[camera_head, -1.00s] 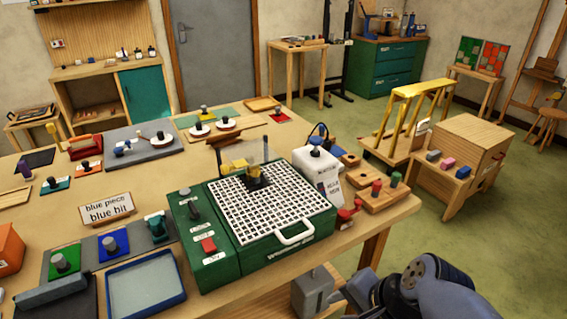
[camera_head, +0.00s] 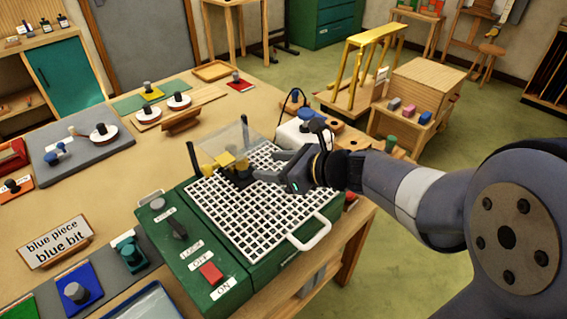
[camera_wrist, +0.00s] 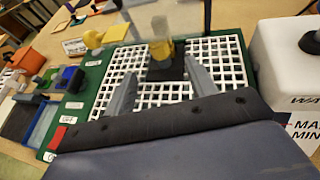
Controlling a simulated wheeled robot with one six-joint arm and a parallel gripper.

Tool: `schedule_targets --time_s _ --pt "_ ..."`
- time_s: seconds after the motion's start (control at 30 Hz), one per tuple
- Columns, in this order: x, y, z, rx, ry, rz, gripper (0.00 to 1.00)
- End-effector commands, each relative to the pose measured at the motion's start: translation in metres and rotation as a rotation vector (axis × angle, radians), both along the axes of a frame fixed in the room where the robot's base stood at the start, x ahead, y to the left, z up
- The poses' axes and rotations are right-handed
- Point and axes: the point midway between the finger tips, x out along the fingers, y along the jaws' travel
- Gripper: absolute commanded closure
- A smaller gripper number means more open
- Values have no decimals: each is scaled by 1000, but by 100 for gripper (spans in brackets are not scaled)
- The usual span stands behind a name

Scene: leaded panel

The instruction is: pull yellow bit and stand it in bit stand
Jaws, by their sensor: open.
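The yellow bit (camera_wrist: 161,48) stands upright in a dark base in the middle of the white grid of the green grinder. In the head view the yellow bit (camera_head: 241,166) is just left of my gripper's fingertips. My gripper (camera_head: 268,166) is open and empty above the grid. In the wrist view the two fingers of my gripper (camera_wrist: 161,85) point at the bit, one on each side below it, apart from it. A clear shield stands behind the bit. I cannot pick out the bit stand for certain.
The green grinder (camera_head: 165,247) has a red switch and a white handle (camera_head: 303,238). A sign reading "blue piece blue bit" (camera_head: 55,241) stands at left. Blue (camera_head: 75,290) and teal (camera_head: 130,252) holders lie near the front.

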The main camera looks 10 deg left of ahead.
Motion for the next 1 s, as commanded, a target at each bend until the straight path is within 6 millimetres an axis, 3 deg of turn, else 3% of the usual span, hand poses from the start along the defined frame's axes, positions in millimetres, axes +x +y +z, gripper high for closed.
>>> schedule_targets --time_s 0.2,0.4,0.83,1.0 --pt "15 35 -17 -2 2 5 46" --pt "26 56 -26 -2 0 3 46" --pt "30 63 -29 -2 -2 1 46" --pt "30 63 -29 -2 -2 1 60"
